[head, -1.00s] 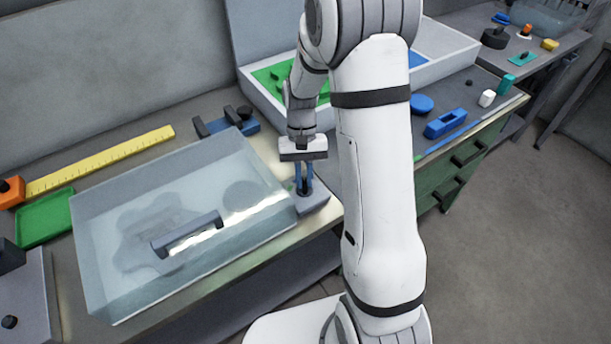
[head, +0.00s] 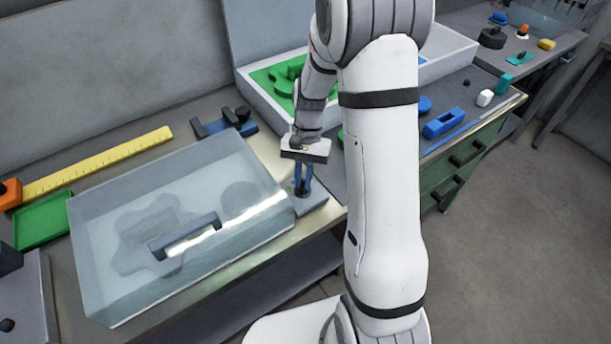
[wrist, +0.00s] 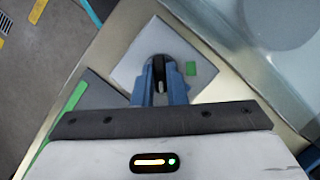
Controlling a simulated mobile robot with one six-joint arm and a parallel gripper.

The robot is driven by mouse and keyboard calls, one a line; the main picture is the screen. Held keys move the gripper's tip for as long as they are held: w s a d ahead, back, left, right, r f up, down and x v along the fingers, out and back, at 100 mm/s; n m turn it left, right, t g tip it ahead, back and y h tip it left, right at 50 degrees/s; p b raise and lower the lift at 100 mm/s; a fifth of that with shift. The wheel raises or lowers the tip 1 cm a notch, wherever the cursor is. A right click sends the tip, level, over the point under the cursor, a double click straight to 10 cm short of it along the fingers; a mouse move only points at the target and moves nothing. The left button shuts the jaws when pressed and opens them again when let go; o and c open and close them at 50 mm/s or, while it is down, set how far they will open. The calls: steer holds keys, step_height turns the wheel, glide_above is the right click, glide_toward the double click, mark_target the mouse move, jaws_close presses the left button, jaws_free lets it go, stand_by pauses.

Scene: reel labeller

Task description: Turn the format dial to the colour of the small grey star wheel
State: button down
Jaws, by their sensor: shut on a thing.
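The format dial shows in the wrist view as a dark knob (wrist: 163,66) on a light grey plate (wrist: 135,65) with a green mark (wrist: 191,68) beside it. My gripper (wrist: 160,82) has its blue fingers shut on the knob from both sides. In the head view my gripper (head: 303,188) points down at the plate (head: 314,205) at the bench's front edge; the knob is mostly hidden by the fingers. A grey star-shaped wheel (head: 140,238) lies under a clear cover (head: 95,285). I cannot tell whether it is the small one.
The clear cover with its grey handle (head: 185,237) stands just left of the dial. Behind is a white tray (head: 262,112) with a green panel and green shape, partly hidden by my arm. A blue block (head: 445,124) and small parts lie to the right. Open floor is at right.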

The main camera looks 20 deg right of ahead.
steer(key=shift+w+r, duration=0.1)
steer(key=shift+w, duration=0.15)
steer(key=c, duration=1.5)
jaws_free()
steer(key=shift+o, duration=0.2)
steer(key=shift+s, duration=0.1)
steer(key=v, duration=0.7)
steer(key=shift+r, duration=0.3)
